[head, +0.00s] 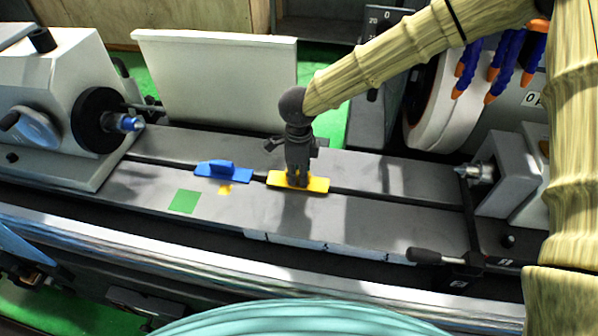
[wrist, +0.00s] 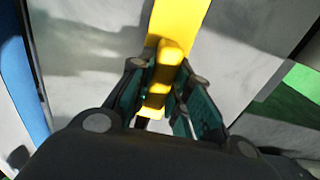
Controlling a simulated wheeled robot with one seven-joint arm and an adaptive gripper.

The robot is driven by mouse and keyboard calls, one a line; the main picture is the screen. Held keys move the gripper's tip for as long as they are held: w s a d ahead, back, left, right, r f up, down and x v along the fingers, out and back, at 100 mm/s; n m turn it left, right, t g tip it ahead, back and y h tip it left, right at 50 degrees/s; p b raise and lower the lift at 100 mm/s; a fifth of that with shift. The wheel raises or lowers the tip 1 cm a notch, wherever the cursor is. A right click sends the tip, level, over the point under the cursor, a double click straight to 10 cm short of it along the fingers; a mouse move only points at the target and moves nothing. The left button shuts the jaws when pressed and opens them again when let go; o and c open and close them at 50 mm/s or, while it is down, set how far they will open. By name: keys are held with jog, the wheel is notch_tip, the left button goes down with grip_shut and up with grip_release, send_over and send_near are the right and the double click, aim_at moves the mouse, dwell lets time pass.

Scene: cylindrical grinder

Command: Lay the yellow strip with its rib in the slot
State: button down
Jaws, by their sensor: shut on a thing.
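The yellow strip (head: 318,185) lies level at the grey machine table, across the line of the dark slot (head: 385,199). The slot shows to both sides of it. My gripper (head: 297,184) points down over the strip. In the wrist view my gripper (wrist: 162,98) is shut on the raised yellow grip on top of the strip (wrist: 181,17). The strip's underside is hidden, so I cannot tell whether a rib sits in the slot or whether the strip touches the table.
A blue strip with an upright fin (head: 223,172) lies on the slot to the left. A green square (head: 185,201) and a small yellow mark (head: 225,189) are on the table. The tailstock (head: 505,180) stands right, the grinding wheel (head: 440,100) behind.

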jog(key=shift+f, duration=0.45)
jog(key=c, duration=1.3)
grip_release()
jog(key=shift+o, duration=0.2)
jog(key=shift+r, duration=0.15)
notch_tip(320, 180, up, 12)
